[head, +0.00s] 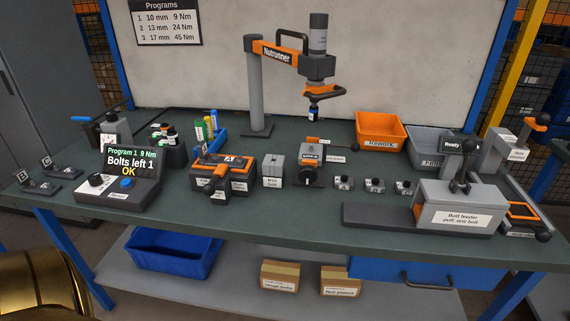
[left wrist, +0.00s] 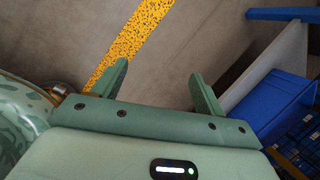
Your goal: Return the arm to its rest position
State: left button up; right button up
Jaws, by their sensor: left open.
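My left gripper (left wrist: 163,82) shows in the left wrist view, with its two green fingers apart and nothing between them. It points over bare grey floor, away from the workbench top. In the head view neither gripper shows. The workbench (head: 330,215) stands ahead with its top clear of my grippers. On it, the controller box (head: 120,180) reads "Program 1 9 Nm, Bolts left 1, OK". The nutrunner (head: 280,54) hangs from its stand over the back of the bench. My right gripper is in neither view.
A worn yellow floor line (left wrist: 133,40) runs below my left gripper. A blue bin (left wrist: 272,100) is to its right in the wrist view. Under the bench are a blue bin (head: 170,254) and two cardboard boxes (head: 280,276). An orange bin (head: 380,132) stands at the back.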

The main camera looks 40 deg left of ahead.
pick_arm(q)
jog(key=s+d+f+n+h, duration=0.1)
jog(key=d+f+h, duration=0.1)
jog(key=d, duration=1.1)
jog(key=s+d+f+n+h, duration=0.1)
jog(key=s+d+f+h, duration=0.15)
jog(key=d, duration=1.05)
jog(key=w+d+r+p, duration=0.1)
jog(key=w+r+p, duration=0.2)
jog(key=r+p, duration=0.3)
jog(key=shift+w+y+p, duration=0.15)
jog(key=shift+y+p, duration=0.15)
jog(key=shift+y, duration=0.05)
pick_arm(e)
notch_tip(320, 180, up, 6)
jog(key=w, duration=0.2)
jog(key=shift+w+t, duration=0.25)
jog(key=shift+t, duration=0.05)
